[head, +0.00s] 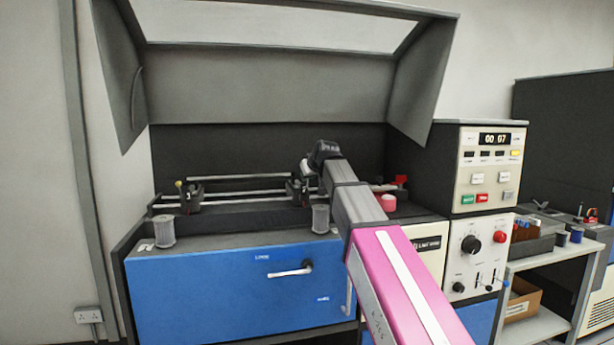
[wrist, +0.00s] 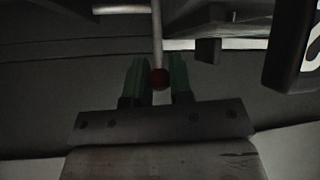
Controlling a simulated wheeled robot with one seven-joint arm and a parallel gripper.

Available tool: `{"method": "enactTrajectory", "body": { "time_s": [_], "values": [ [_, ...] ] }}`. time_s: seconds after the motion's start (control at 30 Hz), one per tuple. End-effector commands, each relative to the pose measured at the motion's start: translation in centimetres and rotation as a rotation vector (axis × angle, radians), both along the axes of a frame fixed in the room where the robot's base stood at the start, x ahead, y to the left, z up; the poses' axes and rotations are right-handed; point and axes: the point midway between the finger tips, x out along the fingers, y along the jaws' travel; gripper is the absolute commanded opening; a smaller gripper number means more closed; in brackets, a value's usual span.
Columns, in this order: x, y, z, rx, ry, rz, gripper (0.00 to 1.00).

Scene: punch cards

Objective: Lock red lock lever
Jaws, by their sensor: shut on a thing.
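The red lock lever shows in the wrist view as a dark red ball knob (wrist: 160,79) on a thin pale rod that runs up from it. My gripper (wrist: 160,80) has two green fingers, one on each side of the knob, and it is shut on the knob. In the head view my pink and grey arm reaches into the open machine, with its dark end at the rails near the middle. The arm hides the knob and my fingertips there.
The blue-fronted machine (head: 210,300) stands under a raised grey hood (head: 265,85). Metal rails (head: 245,178) cross its bed, with a yellow-tipped lever (head: 179,183) at left. Two grey cylinders (head: 164,231) (head: 320,218) stand at the front edge. A control box (head: 490,165) is at right.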

Motion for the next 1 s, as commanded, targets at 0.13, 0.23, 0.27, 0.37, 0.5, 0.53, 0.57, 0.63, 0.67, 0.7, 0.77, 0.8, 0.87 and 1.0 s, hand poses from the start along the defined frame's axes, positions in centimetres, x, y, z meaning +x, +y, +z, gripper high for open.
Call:
{"method": "enactTrajectory", "body": {
  "time_s": [0.13, 0.23, 0.27, 0.37, 0.5, 0.53, 0.57, 0.63, 0.67, 0.7, 0.77, 0.8, 0.87, 1.0],
  "values": [
    [-0.42, -0.13, -0.16, 0.011, -0.039, -0.001, 0.0],
    [-0.44, -0.14, -0.14, 0.015, -0.054, -0.001, 0.0],
    [-0.44, -0.14, -0.14, 0.016, -0.056, 0.0, 0.0],
    [-0.44, -0.13, -0.13, 0.017, -0.06, 0.0, 0.0],
    [-0.42, -0.12, -0.14, 0.017, -0.06, 0.0, 0.0],
    [-0.43, -0.13, -0.13, 0.017, -0.06, 0.0, 0.0],
    [-0.42, -0.12, -0.14, 0.017, -0.06, 0.0, 0.0],
    [-0.42, -0.12, -0.14, 0.017, -0.06, 0.0, 0.0],
    [-0.42, -0.12, -0.14, 0.017, -0.06, 0.0, 0.24],
    [-0.42, -0.12, -0.14, 0.017, -0.06, 0.0, 0.37],
    [-0.41, -0.12, -0.13, 0.017, -0.06, 0.0, 0.46],
    [-0.41, -0.12, -0.13, 0.017, -0.06, 0.0, 0.46],
    [-0.41, -0.11, -0.12, 0.017, -0.06, 0.0, 0.46],
    [-0.44, -0.13, -0.08, 0.017, -0.06, 0.0, 0.46]
  ]
}}
